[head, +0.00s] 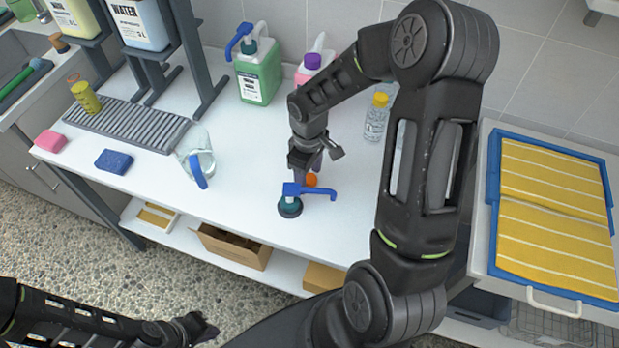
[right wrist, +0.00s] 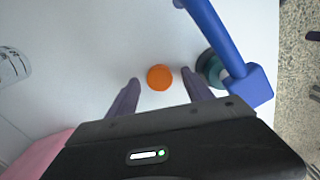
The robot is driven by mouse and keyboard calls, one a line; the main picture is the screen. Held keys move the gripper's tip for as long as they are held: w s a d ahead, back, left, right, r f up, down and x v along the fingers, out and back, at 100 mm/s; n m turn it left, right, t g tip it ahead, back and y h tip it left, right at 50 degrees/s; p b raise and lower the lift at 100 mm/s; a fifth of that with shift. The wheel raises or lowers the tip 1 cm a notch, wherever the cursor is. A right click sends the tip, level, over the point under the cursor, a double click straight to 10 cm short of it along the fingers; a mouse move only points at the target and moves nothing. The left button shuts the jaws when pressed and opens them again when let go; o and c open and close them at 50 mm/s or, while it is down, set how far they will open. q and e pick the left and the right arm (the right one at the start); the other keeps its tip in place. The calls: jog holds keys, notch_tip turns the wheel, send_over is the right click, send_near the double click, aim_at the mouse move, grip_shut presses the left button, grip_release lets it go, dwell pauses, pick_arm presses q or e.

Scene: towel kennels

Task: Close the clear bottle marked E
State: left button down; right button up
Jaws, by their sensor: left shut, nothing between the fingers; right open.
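An orange cap (head: 312,180) lies on the white worktop; it also shows in the right wrist view (right wrist: 160,77). My right gripper (head: 308,172) is open above it, its fingers on either side of the cap with gaps in the wrist view (right wrist: 161,81). A clear bottle with a yellow cap (head: 376,118) stands behind to the right. Another clear shape beside it is mostly hidden by my right arm. I cannot read an E on either. My left gripper (head: 200,328) is shut and empty, low at the front.
A blue-handled pump on a dark base (head: 290,207) stands close in front of the orange cap. A clear jug (head: 197,160), blue sponge (head: 115,161) and green canister (head: 257,70) stand to the left. A blue tray with yellow towels (head: 490,230) is right.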

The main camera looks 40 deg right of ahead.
dwell(0.3)
grip_shut()
dwell(0.5)
